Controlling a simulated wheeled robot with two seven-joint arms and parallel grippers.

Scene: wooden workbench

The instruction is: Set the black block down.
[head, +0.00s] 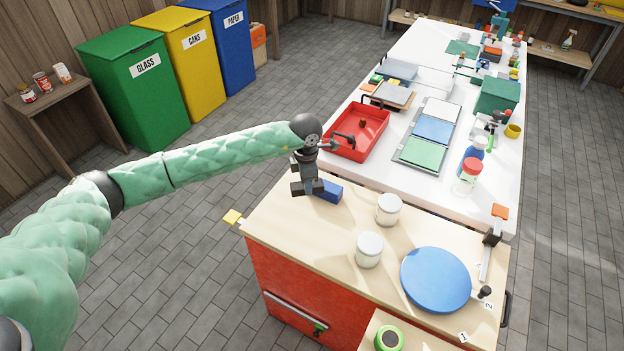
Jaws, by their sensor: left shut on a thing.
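My left gripper (307,187) is over the left back part of the wooden bench top, pointing down. It is shut on a dark thing, which I take to be the black block. The dark block and the dark fingers run together, so its outline and whether it touches the wood cannot be told. A blue block (331,191) lies on the bench just right of the fingers, partly hidden by them. My right gripper is not in view.
Two white-lidded jars (369,250) and a blue round disc (436,280) stand right of the gripper on the wooden bench top (310,232). A red tray (372,148) sits behind on the white table. Bare wood lies in front of the gripper.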

